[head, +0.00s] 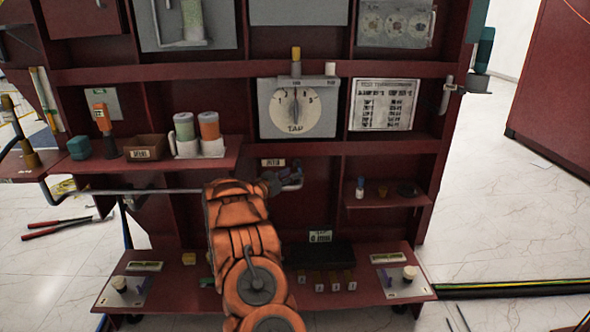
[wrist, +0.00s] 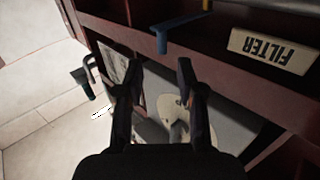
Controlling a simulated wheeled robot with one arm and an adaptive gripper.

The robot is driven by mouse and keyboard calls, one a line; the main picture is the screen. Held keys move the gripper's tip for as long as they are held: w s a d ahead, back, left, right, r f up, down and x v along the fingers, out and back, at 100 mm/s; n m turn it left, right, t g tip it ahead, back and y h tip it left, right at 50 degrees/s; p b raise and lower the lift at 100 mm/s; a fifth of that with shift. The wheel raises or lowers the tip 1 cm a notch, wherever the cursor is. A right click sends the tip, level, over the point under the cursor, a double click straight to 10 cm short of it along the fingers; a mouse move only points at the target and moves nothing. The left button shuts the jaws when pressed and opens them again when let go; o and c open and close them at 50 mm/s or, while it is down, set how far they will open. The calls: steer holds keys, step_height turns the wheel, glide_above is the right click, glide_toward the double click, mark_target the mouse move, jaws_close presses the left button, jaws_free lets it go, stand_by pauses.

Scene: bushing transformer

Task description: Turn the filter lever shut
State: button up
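The filter lever (wrist: 178,29) is blue and shows at the top of the wrist view, with a bent end pointing down in the picture. The cream FILTER label (wrist: 268,50) appears upside down to its right. In the head view the label (head: 272,162) sits above my gripper (head: 280,185), and the lever's blue part (head: 293,178) is small and partly hidden there. My gripper's two dark fingers (wrist: 160,75) stand apart with nothing between their tips. In the wrist picture the lever's bent end is just beyond the fingertips, apart from them.
The white TAP dial (head: 295,112) is on the dark red cabinet above my gripper. A low ledge (head: 175,290) juts out below.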

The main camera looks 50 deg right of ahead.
mark_target(300, 168)
steer(key=shift+s+d+b, duration=0.15)
steer(key=shift+d+b, duration=0.2)
steer(key=shift+d, duration=1.25)
steer(key=shift+s+d+b, duration=0.1)
steer(key=shift+d+b, duration=0.25)
steer(key=shift+d, duration=1.25)
steer(key=shift+c, duration=0.2)
jaws_close()
